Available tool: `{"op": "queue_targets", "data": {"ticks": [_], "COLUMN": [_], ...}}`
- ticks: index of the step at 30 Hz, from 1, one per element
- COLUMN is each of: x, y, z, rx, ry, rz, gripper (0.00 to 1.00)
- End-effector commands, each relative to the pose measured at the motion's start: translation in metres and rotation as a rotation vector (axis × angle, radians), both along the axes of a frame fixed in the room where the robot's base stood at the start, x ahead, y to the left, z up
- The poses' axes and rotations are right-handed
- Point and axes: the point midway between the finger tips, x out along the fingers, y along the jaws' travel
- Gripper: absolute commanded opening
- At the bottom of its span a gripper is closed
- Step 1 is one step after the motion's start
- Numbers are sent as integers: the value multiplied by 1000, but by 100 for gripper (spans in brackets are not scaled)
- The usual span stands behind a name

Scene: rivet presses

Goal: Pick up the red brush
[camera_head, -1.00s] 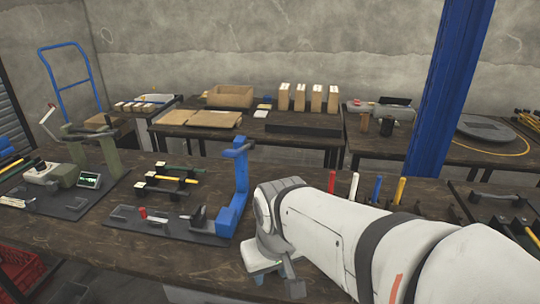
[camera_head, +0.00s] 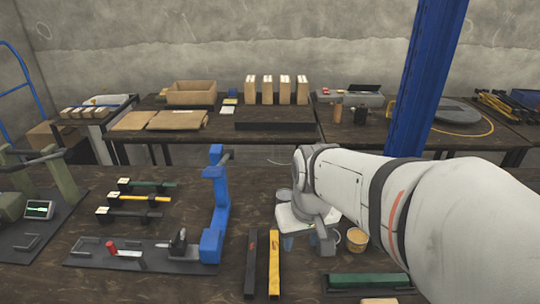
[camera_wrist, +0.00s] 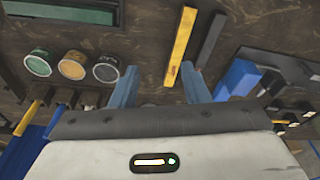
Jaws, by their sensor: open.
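I cannot see the red brush in either current view. The coloured upright handles that stood behind my arm earlier are hidden in the head view. The wrist view shows a yellow handle (camera_wrist: 27,118) and a blue handle (camera_wrist: 40,137) at the left, by dark holders. My gripper (camera_wrist: 158,86) is open and empty, its two blue fingers apart above the dark bench. In the head view my gripper (camera_head: 305,241) hangs over the bench right of the blue press (camera_head: 214,205).
A black bar (camera_head: 250,265) and a yellow bar (camera_head: 274,265) lie in front of my gripper. A bucket (camera_head: 356,240) and a green piece (camera_head: 370,280) are at the right. A tray (camera_head: 80,255) with a small red-tipped part (camera_head: 110,247) lies left. A blue post (camera_head: 425,100) rises behind.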

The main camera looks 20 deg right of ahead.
Motion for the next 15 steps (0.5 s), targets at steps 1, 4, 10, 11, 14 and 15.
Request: {"op": "queue_targets", "data": {"ticks": [1, 4, 10, 11, 14, 15], "x": [18, 58, 137, 148, 180, 190], "y": [-10, -27, -73, -81, -107, -117], "z": [10, 21, 24, 22, 13, 9], "rx": [2, 3, 9, 10, 14, 17], "ry": [18, 47, 105, 114, 140, 149], "rz": [-26, -67, -150, -162, -199, -213], "gripper": [42, 42, 42, 42, 42, 42]}}
